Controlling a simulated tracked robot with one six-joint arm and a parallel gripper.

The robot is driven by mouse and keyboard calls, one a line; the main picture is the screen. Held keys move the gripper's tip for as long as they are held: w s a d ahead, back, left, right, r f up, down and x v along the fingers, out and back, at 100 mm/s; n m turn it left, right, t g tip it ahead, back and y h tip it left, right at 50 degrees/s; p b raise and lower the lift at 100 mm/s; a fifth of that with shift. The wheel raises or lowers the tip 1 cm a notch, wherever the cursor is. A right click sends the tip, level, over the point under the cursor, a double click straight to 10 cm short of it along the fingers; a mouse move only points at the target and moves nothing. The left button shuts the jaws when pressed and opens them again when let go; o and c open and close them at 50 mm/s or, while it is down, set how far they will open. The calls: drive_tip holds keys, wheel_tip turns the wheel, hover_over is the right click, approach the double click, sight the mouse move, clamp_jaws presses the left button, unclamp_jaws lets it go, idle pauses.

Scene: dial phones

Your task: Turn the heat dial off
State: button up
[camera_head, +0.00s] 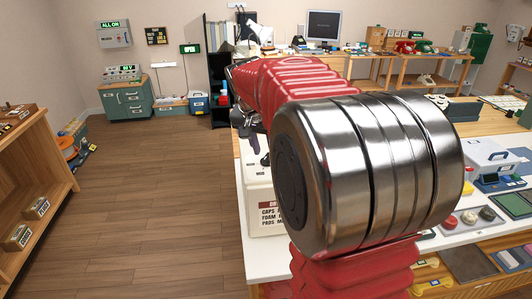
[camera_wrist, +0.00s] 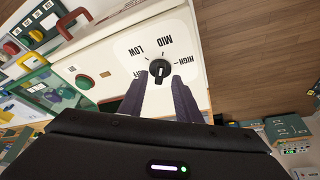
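The heat dial (camera_wrist: 159,67) is a dark round knob on a white panel (camera_wrist: 195,88) in the wrist view. LOW, MID and HIGH are printed around it, upside down in this view, and part of another label shows by the left finger. My gripper (camera_wrist: 159,80) is open, with its two dark fingertips apart, one on each side of the knob's lower part. I cannot tell whether they touch it. The exact setting of the pointer is too small to tell. In the head view my arm hides most of the gripper and the dial.
The white box carrying the panel stands at the left end of a white table (camera_head: 246,238). Coloured buttons and small devices lie to the right. A wooden shelf (camera_head: 65,180) stands at the left, with open floor (camera_head: 160,200) between.

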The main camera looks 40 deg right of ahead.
drive_tip(key=shift+x, duration=1.15)
drive_tip(key=shift+c, duration=0.3)
clamp_jaws()
